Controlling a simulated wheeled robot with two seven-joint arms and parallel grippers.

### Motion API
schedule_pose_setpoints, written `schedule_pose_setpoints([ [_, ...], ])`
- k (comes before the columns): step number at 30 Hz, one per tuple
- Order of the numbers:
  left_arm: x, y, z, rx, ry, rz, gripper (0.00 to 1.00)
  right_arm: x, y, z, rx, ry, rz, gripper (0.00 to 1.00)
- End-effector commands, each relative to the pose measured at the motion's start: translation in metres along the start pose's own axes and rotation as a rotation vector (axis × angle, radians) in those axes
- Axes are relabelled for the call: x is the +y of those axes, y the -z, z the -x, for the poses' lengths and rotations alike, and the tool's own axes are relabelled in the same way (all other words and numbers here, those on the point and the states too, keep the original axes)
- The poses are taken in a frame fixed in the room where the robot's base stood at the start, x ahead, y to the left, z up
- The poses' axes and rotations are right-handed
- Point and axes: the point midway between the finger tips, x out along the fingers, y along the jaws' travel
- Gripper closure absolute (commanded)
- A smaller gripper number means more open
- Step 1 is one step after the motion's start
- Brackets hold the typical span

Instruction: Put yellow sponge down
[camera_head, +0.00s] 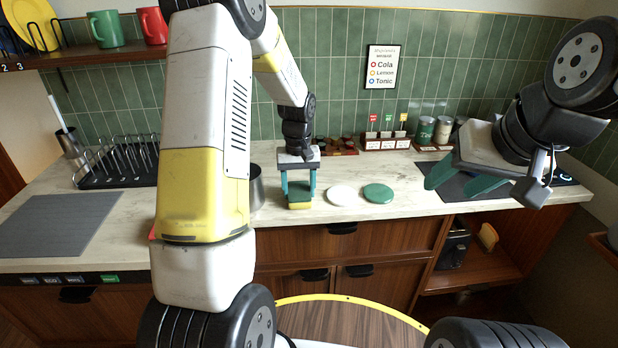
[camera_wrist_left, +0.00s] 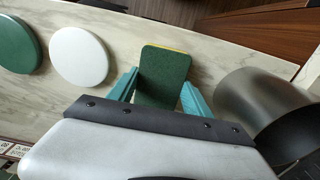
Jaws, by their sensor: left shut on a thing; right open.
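The sponge (camera_head: 299,204) is yellow with a dark green face and is at the counter's front part in the head view. In the left wrist view the sponge (camera_wrist_left: 164,72) shows its green face with a thin yellow edge. My left gripper (camera_head: 298,187) points down and is shut on the sponge, with one teal finger at each side. The sponge is low over the counter; I cannot tell whether it touches it. My right gripper (camera_head: 461,182) is open and empty above the right part of the counter.
A white disc (camera_head: 342,195) and a green disc (camera_head: 378,193) lie right of the sponge. A metal pot (camera_head: 256,187) stands close on its left, partly hidden by my arm. A dish rack (camera_head: 115,163) and grey mat (camera_head: 58,225) are further left. The counter (camera_head: 415,203) has some bare room.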

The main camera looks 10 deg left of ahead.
Motion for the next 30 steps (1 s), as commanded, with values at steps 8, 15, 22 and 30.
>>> schedule_pose_setpoints([
  [8,0.0,0.0,-0.003,-0.001,0.0,0.0,0.21,0.0,0.0,0.0,0.0,0.0,0.0,0.47],
  [15,0.0,0.0,-0.003,0.0,0.0,0.0,0.21,0.0,0.0,0.0,0.0,0.0,0.0,0.47],
  [22,0.001,0.001,0.014,0.002,0.0,0.0,0.21,0.0,0.0,0.0,0.0,0.0,0.0,0.47],
  [30,0.001,0.001,0.072,0.005,-0.002,0.0,0.21,0.0,0.0,0.0,0.0,0.0,0.0,0.47],
])
